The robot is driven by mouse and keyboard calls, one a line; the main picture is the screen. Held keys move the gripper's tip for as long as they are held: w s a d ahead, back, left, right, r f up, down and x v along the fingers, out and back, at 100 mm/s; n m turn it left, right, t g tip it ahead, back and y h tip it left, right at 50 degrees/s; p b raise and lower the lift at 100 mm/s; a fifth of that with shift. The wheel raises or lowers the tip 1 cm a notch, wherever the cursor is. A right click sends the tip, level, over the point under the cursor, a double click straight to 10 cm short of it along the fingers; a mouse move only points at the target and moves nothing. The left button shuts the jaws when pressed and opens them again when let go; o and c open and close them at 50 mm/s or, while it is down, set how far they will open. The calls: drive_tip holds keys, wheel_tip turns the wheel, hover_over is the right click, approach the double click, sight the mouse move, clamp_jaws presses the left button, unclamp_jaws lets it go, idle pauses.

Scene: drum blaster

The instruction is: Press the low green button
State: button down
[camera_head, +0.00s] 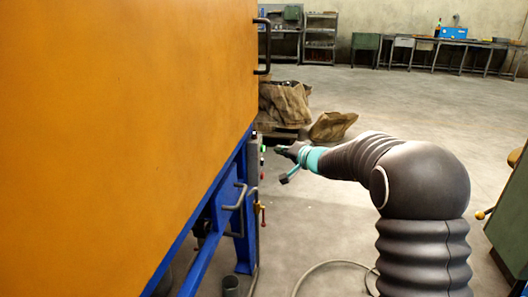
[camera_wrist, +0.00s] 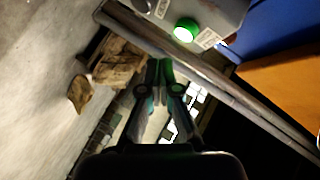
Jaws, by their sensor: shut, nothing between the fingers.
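A round, lit green button (camera_wrist: 186,30) sits on a grey control box (camera_wrist: 222,12) at the top of the wrist view. Only part of the box is in that view, so I cannot tell whether other buttons lie beyond the edge. My gripper (camera_wrist: 160,68) is shut and empty, its fingertips just below the button in the picture and apparently apart from it. In the head view my gripper (camera_head: 281,149) reaches left toward the narrow grey control box (camera_head: 254,165), seen edge-on.
A large orange machine body (camera_head: 120,120) on a blue frame (camera_head: 243,215) fills the left. A hose (camera_head: 330,264) crosses the floor. A green cabinet (camera_head: 510,220) stands at right; floor between is mostly open.

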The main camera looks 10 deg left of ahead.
drive_tip(key=shift+d+b, duration=0.55)
drive_tip(key=shift+d, duration=1)
drive_tip(key=s+d+f+g+h, duration=0.1)
drive_tip(key=s+f+g, duration=0.3)
drive_tip(key=s, duration=0.5)
drive_tip(key=s+f+g+h, duration=0.1)
drive_tip(key=s+f+g, duration=0.25)
drive_tip(key=s, duration=0.55)
drive_tip(key=s+d+r+n+h+p, duration=0.1)
drive_tip(key=s+d+r+h+p, duration=0.1)
drive_tip(key=s+d, duration=0.4)
drive_tip(key=s+d+r+n+t+h+p, duration=0.1)
drive_tip(key=s+d+r, duration=0.4)
drive_tip(key=s, duration=0.9)
drive_tip(key=s+d+r+t+h+p, duration=0.1)
drive_tip(key=s+d+r+h+p, duration=0.2)
drive_tip(key=s+d+h, duration=0.2)
drive_tip(key=shift+s+d+r+n+h, duration=0.15)
drive_tip(key=shift+s+d+n+h, duration=0.2)
drive_tip(key=shift+s+d, duration=2.15)
